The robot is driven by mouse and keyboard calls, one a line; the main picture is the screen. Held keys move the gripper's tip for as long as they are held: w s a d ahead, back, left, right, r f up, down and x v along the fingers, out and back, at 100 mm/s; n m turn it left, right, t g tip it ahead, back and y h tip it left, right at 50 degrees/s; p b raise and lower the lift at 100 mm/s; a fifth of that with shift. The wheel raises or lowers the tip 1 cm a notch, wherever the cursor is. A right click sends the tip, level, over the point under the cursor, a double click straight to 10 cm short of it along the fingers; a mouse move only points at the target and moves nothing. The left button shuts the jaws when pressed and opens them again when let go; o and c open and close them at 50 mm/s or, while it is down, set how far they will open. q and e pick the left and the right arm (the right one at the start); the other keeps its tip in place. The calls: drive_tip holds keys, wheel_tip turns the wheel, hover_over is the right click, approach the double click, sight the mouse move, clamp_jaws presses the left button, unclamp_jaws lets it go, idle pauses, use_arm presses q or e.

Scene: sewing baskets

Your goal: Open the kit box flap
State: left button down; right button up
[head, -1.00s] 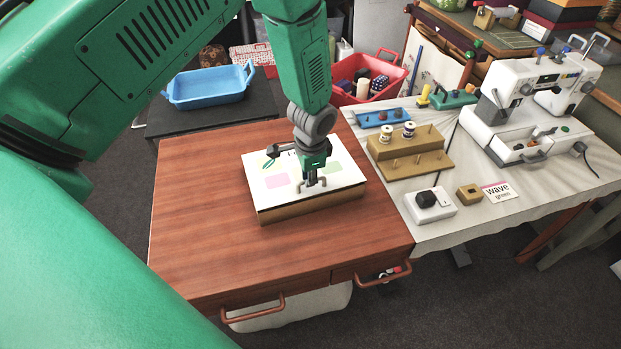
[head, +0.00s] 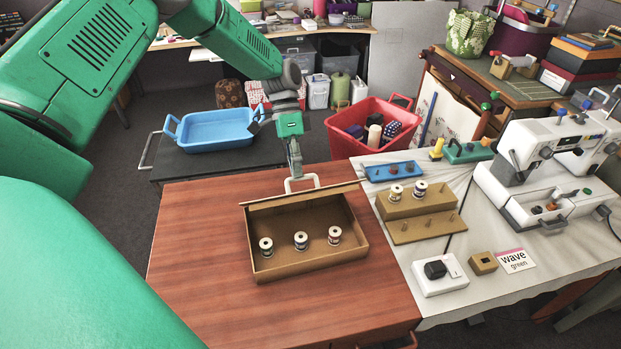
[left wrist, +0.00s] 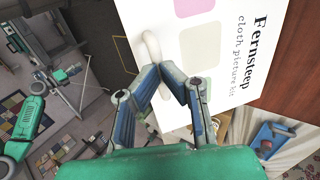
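The kit box (head: 310,263) is a brown open box on the reddish wooden table. Its flap (head: 265,205) stands up at the back edge, seen nearly edge-on in the head view. In the left wrist view the flap (left wrist: 232,45) shows its white printed face. A pale handle (head: 301,183) sticks out from the flap. My left gripper (head: 296,172) is behind the box, with its fingertips closed around the handle (left wrist: 150,45). Three spools (head: 301,241) stand inside the box. My right gripper is not in view.
The wooden table (head: 190,250) is clear left of the box. A wooden spool stand (head: 425,228) and a sewing machine (head: 545,150) stand on the cloth-covered table at right. A blue tray (head: 215,130) and a red bin (head: 370,125) are behind.

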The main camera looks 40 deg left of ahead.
use_arm(q)
drive_tip(key=c, duration=1.8)
unclamp_jaws()
drive_tip(key=shift+w+f, duration=0.2)
drive_tip(key=shift+w, duration=0.3)
drive_tip(key=shift+c, duration=0.2)
drive_tip(key=shift+o, duration=1)
drive_tip(key=shift+d+f, duration=0.1)
drive_tip(key=shift+d, duration=0.05)
drive_tip(key=shift+o, duration=0.2)
drive_tip(key=shift+s+d+r, duration=0.35)
drive_tip(key=shift+s+r, duration=0.2)
drive_tip(key=shift+s, duration=0.25)
drive_tip(key=shift+w+a, duration=0.25)
drive_tip(key=shift+w, duration=0.15)
drive_tip(key=v, duration=1.1)
drive_tip(key=shift+s+r, duration=0.25)
drive_tip(key=shift+r, duration=0.25)
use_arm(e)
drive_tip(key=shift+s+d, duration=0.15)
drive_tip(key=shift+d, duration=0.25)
